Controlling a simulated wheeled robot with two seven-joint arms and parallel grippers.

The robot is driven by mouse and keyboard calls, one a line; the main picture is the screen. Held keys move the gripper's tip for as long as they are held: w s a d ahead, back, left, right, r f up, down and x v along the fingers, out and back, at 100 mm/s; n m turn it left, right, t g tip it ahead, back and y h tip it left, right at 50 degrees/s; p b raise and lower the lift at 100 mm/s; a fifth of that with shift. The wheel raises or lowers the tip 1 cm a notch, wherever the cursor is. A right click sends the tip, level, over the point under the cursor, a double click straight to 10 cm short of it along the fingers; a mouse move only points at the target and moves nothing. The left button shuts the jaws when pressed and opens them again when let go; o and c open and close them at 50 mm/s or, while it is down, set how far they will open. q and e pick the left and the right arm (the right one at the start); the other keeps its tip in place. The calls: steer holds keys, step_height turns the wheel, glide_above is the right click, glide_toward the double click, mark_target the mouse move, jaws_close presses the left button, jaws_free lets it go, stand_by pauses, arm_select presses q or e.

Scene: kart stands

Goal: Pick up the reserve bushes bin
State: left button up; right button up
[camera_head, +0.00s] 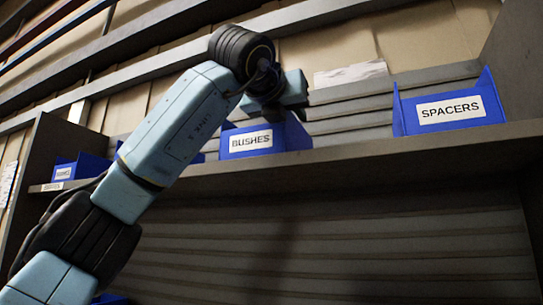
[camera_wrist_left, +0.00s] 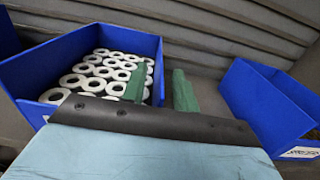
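A blue bin labelled BUSHES (camera_head: 251,142) stands on the shelf in the middle of the head view. In the left wrist view this bin (camera_wrist_left: 70,48) is full of white ring-shaped bushes (camera_wrist_left: 98,72). My left gripper (camera_wrist_left: 160,88) has one green finger inside the bin and the other outside its right wall. The wall lies between the fingers, with gaps showing. In the head view my left gripper (camera_head: 285,95) is above the bin, its fingertips hidden. Another blue bin (camera_head: 63,172), with a small label that seems to read BUSHES, stands at the far left. My right gripper is not in view.
A blue SPACERS bin (camera_head: 449,110) stands to the right on the same shelf (camera_head: 350,152), with bare shelf between. Another blue bin (camera_wrist_left: 8,40) is close on the left in the wrist view. A slatted back panel and a right side wall (camera_head: 518,65) bound the shelf.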

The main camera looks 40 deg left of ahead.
arm_select(q)
jaws_close()
steer(key=shift+s+r, duration=0.1)
stand_by(1.2)
